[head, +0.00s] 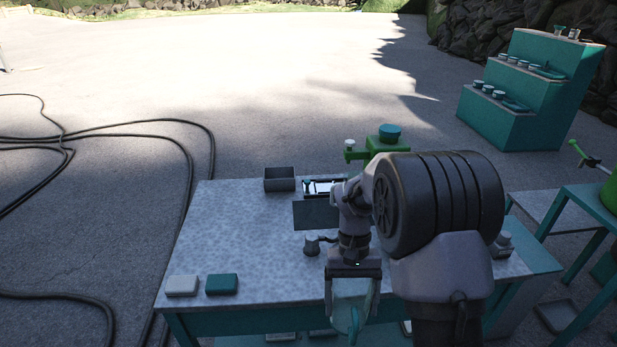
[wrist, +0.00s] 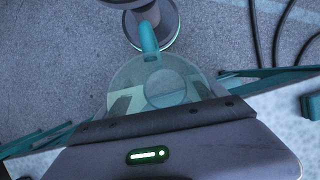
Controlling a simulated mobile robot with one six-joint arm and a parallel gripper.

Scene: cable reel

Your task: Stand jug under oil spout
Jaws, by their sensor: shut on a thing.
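A translucent pale teal jug (head: 349,293) is between the fingers of my gripper (head: 351,309), low in front of the table's near edge in the head view. My gripper is shut on it. In the wrist view the jug (wrist: 160,82) shows from above, with its teal handle (wrist: 148,40) pointing up the picture. A green fitting with a teal cap and a short side spout (head: 353,152) stands beyond the table's far edge, partly behind my arm. The jug is well apart from it. Which fitting carries oil I cannot tell.
The speckled table (head: 245,235) holds a grey bin (head: 280,179), a dark mat (head: 312,214), a small grey pot (head: 312,244), and white (head: 183,285) and teal (head: 222,284) blocks. Another green tapped vessel (head: 607,190) stands right. Cables (head: 190,160) lie left. The table's left half is mostly clear.

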